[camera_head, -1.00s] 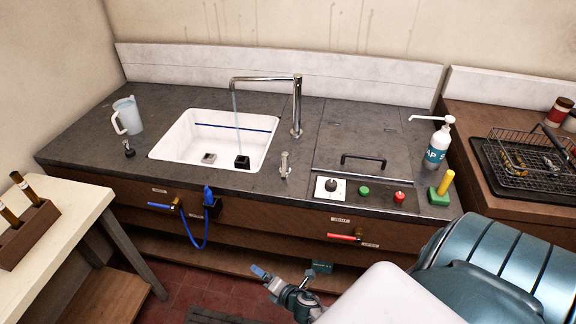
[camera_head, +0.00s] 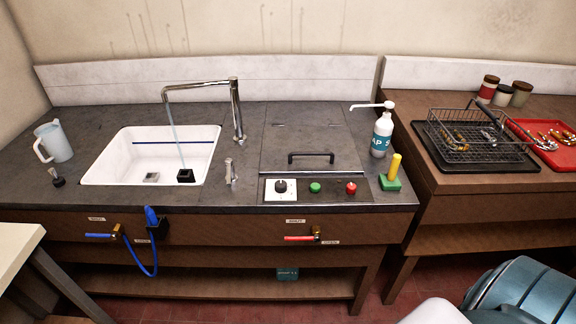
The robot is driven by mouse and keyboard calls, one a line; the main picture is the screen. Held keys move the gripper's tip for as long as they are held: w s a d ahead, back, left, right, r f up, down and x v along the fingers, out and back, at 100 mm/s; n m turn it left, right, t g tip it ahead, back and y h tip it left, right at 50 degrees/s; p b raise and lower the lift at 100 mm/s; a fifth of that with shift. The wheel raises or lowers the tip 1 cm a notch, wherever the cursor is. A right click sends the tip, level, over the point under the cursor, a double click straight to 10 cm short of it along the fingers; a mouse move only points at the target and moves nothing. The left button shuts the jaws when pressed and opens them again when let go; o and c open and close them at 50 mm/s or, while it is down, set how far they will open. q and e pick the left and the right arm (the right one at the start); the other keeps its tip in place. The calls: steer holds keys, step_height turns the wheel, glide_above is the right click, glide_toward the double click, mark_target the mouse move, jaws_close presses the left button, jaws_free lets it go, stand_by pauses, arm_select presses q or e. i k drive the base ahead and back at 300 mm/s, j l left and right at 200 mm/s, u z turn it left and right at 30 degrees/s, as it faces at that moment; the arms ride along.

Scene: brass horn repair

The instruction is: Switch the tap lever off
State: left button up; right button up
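A chrome tap (camera_head: 236,110) stands behind the right side of the white sink (camera_head: 103,172), its spout reaching left over the basin. A thin stream of water (camera_head: 175,130) falls from the spout into the sink. A small upright chrome lever (camera_head: 230,172) stands on the counter just right of the sink; it looks like the tap lever. Nothing touches it. Neither of my grippers is in view.
The dark counter (camera_head: 250,115) has a hatch with a black handle (camera_head: 311,157), a control panel (camera_head: 330,188) and a soap pump bottle (camera_head: 382,135). Blue (camera_head: 100,236) and red (camera_head: 300,238) valve handles are on the front. A wire basket (camera_head: 480,135) stands at right. Floor shows below.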

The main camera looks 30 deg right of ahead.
mark_target(229, 174)
steer(key=i+j+z, duration=0.1)
steer(key=z, duration=0.35)
steer(key=i+j+z, duration=0.2)
steer(key=z, duration=0.3)
steer(key=i+j+z, duration=0.15)
steer(key=z, duration=0.3)
steer(key=j+z, duration=0.45)
steer(key=i+l, duration=0.05)
